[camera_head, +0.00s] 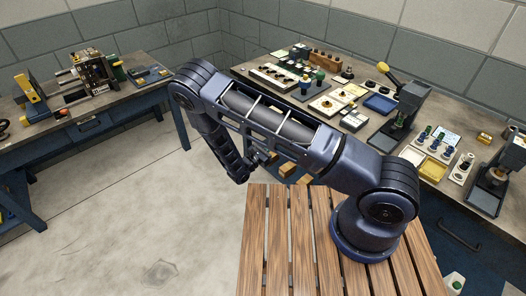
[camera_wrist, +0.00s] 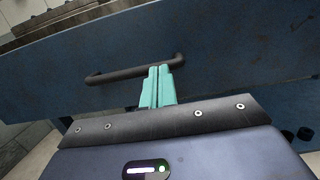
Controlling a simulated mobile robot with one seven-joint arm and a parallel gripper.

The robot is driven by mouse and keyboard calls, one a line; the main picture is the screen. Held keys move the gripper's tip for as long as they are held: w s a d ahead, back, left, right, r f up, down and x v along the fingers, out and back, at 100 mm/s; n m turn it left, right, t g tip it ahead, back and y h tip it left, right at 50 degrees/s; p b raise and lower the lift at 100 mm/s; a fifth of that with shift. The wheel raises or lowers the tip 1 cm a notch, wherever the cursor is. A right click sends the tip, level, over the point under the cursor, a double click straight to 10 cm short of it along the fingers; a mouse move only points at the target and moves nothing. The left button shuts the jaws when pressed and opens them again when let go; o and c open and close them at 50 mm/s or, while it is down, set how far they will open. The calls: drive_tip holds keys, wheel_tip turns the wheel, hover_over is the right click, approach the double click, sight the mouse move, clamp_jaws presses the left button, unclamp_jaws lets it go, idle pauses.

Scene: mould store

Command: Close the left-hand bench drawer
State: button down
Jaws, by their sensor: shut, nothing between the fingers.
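In the wrist view, a blue drawer front (camera_wrist: 225,50) fills the upper part of the picture, slightly tilted. It carries a dark bar handle (camera_wrist: 115,74). My gripper (camera_wrist: 160,70) has its teal fingers together and empty, pointing at the drawer front. The fingertips overlap the right half of the handle; I cannot tell whether they touch it or the front. In the head view my arm hides the left-hand part of the right bench (camera_head: 240,71), with the drawer front and my fingers. How far the drawer stands out cannot be told.
The right bench top is crowded with trays, small parts and a press (camera_head: 405,110). Another bench drawer handle (camera_head: 460,235) shows at the right. A separate table (camera_head: 120,100) with tools stands at the left. Bare concrete floor (camera_head: 150,200) lies between them.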

drive_tip(key=x, duration=0.3)
drive_tip(key=f+x, duration=0.1)
drive_tip(key=x, duration=0.3)
drive_tip(key=f+x, duration=0.1)
drive_tip(key=x, duration=0.2)
drive_tip(key=shift+w+d, duration=0.25)
drive_tip(key=shift+d, duration=0.15)
drive_tip(key=shift+w+d+r, duration=0.15)
drive_tip(key=shift+w+d, duration=0.15)
drive_tip(key=shift+d, duration=0.05)
drive_tip(key=v, duration=1.5)
drive_tip(key=d+r+m+g+y, duration=0.2)
drive_tip(key=d+r+m+g, duration=0.65)
drive_tip(key=r, duration=0.55)
drive_tip(key=d+r+m+g+y, duration=0.2)
drive_tip(key=d+r+m+g, duration=0.7)
drive_tip(key=r, duration=0.6)
drive_tip(key=s+d+r+m+t+y, duration=0.3)
drive_tip(key=s+d+r+m+y, duration=0.2)
drive_tip(key=s+r, duration=0.4)
drive_tip(key=s+d+r+m+t+y, duration=0.4)
drive_tip(key=s+d+r, duration=0.3)
drive_tip(key=s+r, duration=0.3)
drive_tip(key=shift+s+r+m+y, duration=0.35)
drive_tip(key=shift+r+y, duration=0.15)
drive_tip(key=shift+r, duration=0.45)
